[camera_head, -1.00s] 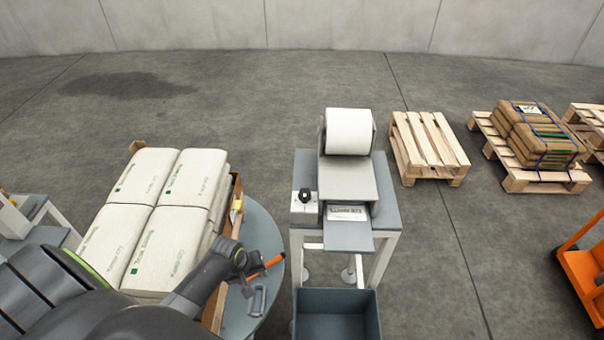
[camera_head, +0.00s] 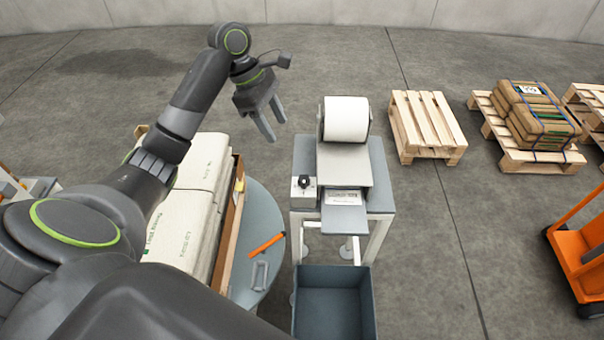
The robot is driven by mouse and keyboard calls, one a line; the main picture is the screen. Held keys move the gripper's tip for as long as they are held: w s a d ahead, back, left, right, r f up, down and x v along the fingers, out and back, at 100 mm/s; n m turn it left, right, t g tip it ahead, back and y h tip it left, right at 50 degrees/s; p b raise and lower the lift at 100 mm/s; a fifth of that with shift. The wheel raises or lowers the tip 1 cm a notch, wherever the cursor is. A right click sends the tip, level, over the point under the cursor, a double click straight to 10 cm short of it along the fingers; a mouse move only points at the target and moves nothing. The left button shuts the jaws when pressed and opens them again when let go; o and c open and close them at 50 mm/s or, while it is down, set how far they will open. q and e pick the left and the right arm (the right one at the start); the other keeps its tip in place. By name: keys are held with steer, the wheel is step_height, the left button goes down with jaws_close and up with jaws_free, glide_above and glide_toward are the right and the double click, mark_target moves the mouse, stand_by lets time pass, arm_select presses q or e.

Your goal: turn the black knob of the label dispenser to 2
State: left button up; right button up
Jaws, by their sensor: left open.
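The label dispenser (camera_head: 344,165) stands on a grey table with a white label roll (camera_head: 346,119) on top and a printed label (camera_head: 343,197) at its front slot. Its black knob (camera_head: 304,181) sits on a small white plate at the dispenser's left side. The scale marks are too small to read. My left gripper (camera_head: 273,128) is open and empty. It hangs in the air with its fingers pointing down, up and to the left of the knob and apart from it. My right gripper is not in view.
A blue-grey bin (camera_head: 368,300) stands below the dispenser's front. Empty pallet (camera_head: 428,128), loaded pallet (camera_head: 535,158) and an orange cart (camera_head: 581,262) are at right.

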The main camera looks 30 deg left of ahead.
arm_select(q)
steer(key=b, duration=0.7)
glide_above(304, 178)
steer(key=a, duration=0.3)
steer(key=f, duration=1.1)
steer(key=shift+s+d+f, duration=0.1)
steer(key=shift+s+d, duration=0.15)
steer(key=shift+s, duration=0.05)
steer(key=x, duration=0.3)
steer(key=shift+d+f+p, duration=0.25)
steer(key=shift+f+p, duration=0.05)
steer(key=shift+w+d+f, duration=0.1)
steer(key=shift+d+f, duration=0.15)
steer(key=shift+f, duration=0.4)
steer(key=c, duration=1)
steer(key=shift+o, duration=0.2)
